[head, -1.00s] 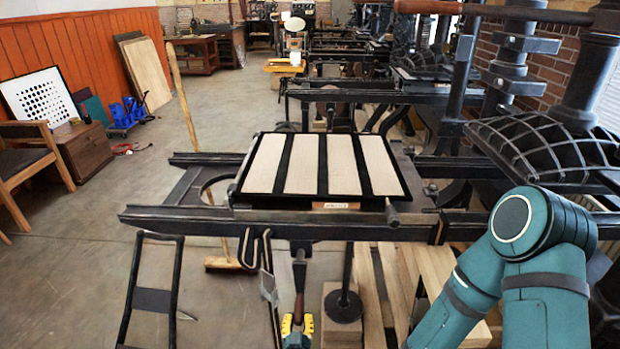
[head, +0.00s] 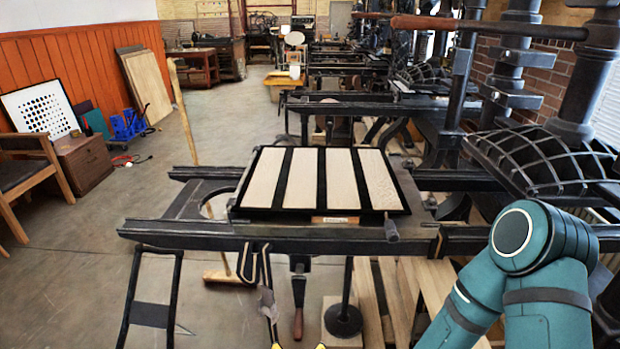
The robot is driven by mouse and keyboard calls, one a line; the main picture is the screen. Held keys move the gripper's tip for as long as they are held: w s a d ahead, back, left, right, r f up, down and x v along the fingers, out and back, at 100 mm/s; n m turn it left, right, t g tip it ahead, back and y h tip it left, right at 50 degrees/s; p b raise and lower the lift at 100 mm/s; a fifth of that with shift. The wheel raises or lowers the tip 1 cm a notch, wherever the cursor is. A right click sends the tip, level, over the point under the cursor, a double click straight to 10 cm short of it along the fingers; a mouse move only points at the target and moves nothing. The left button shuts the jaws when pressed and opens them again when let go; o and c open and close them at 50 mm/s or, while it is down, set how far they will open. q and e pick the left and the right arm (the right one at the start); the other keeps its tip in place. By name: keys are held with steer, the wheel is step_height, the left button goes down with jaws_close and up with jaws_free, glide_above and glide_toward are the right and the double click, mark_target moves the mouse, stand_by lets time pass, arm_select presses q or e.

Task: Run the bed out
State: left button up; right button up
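The press bed (head: 264,211), a black frame with several cream strips, lies on dark rails (head: 160,233) left of the ribbed dark press part (head: 545,160). Bare rail shows to its left. A crank with a reddish-brown handle (head: 298,323) hangs below the front rail. My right arm's teal elbow fills the lower right, and its forearm runs out of the bottom edge. Small yellow tips show at the bottom edge beside the handle. I cannot tell which gripper they belong to, or whether they grip anything. My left arm does not show.
A long wooden handle (head: 490,28) crosses the top right. A broom (head: 182,110) stands behind the rails. A black stand (head: 150,314) is at front left, and wooden boards (head: 430,285) lie below the press. The floor at left is mostly open.

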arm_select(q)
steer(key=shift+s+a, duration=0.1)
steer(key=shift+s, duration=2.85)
